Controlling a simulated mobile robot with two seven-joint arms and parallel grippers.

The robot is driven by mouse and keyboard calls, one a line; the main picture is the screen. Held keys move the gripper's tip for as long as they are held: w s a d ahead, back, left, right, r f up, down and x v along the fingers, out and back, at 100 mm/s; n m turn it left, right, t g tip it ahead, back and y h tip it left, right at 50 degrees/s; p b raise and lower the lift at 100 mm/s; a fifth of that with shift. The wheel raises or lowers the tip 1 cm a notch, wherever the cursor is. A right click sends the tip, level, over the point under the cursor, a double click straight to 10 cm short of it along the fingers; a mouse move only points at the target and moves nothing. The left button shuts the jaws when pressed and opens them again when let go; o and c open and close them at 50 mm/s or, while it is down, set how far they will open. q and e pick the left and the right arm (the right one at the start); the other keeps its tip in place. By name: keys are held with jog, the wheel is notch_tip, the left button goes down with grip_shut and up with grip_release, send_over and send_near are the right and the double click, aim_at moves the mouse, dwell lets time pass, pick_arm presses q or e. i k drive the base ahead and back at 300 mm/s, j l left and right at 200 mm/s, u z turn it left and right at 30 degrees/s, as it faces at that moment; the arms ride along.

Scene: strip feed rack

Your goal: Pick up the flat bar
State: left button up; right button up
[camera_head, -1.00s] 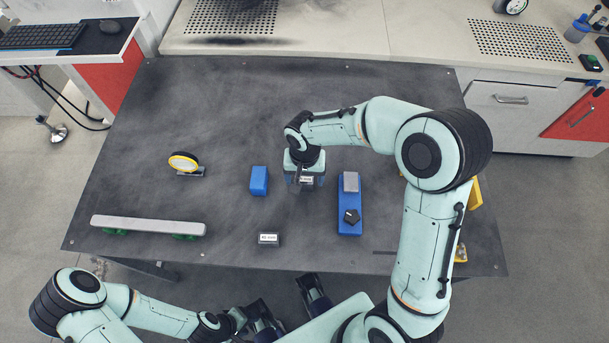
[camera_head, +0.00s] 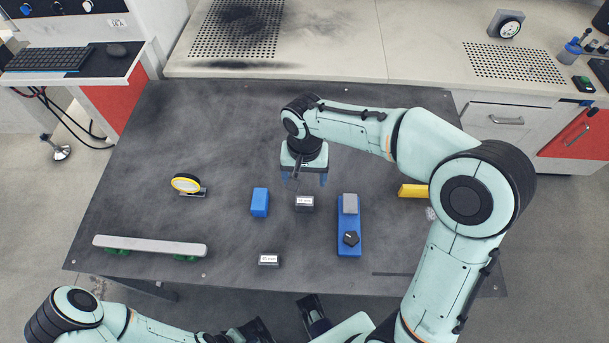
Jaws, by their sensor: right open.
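The flat bar (camera_head: 150,245) is a long light-grey bar. It lies on two green supports (camera_head: 118,251) near the left front of the dark table. My right gripper (camera_head: 305,178) points down over the table's middle, well to the right of the bar. Its blue-tipped fingers are apart and nothing shows between them. A small labelled dark block (camera_head: 305,203) sits just in front of it. My left arm comes in at the bottom left, in front of the table edge. Its gripper is dark and mostly cut off by the bottom edge, so its fingers cannot be made out.
A blue block (camera_head: 260,203), a blue base with a grey block and black knob (camera_head: 349,245), and another labelled block (camera_head: 268,260) stand mid-table. A yellow-rimmed dial (camera_head: 186,184) stands behind the bar. A yellow block (camera_head: 413,191) is at right. The back left is clear.

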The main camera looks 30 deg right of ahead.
aim_at(174, 247)
jog(key=k, duration=1)
